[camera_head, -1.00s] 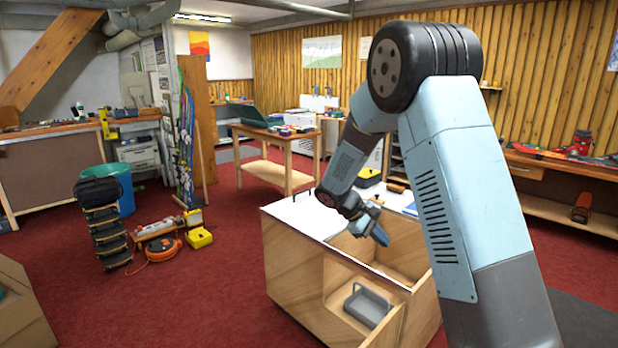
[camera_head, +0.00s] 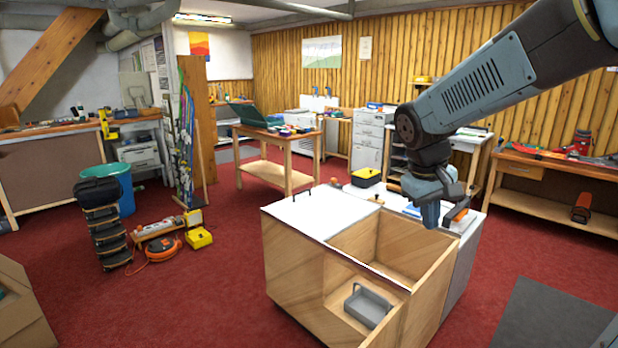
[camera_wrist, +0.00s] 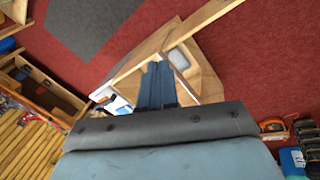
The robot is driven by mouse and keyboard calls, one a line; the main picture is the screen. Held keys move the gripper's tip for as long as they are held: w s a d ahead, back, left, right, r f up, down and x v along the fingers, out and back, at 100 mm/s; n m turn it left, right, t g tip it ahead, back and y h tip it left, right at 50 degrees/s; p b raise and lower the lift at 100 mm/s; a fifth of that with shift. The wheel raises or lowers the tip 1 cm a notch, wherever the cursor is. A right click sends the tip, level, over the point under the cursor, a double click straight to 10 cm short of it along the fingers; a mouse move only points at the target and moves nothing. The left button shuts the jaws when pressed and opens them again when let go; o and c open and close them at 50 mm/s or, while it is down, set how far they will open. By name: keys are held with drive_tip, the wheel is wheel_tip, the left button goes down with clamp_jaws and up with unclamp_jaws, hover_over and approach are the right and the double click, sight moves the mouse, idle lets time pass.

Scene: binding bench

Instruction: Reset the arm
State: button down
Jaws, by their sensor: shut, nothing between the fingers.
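My gripper (camera_head: 431,216) hangs pointing down above the right part of the wooden bench unit (camera_head: 295,253) in the head view. Its fingers are together with nothing between them. In the wrist view my gripper (camera_wrist: 157,68) shows as two blue-grey fingers side by side, with the bench unit (camera_wrist: 205,88) beyond them. My arm reaches in from the upper right of the head view.
The bench unit has a white top (camera_head: 318,212), an open compartment and a grey tray (camera_head: 368,306) on a lower shelf. A yellow-and-black box (camera_head: 366,177) stands at its back. A workbench (camera_head: 560,190) is at the right.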

drive_tip(key=s+a+r+m+t+y, duration=0.1)
drive_tip(key=s+r+m+t+y, duration=0.1)
drive_tip(key=s, duration=1.2)
drive_tip(key=shift+s+r+m+t+y, duration=0.15)
drive_tip(key=shift+r+m+t+y, duration=0.3)
drive_tip(key=shift+r+t, duration=0.5)
drive_tip(key=shift+f, duration=0.1)
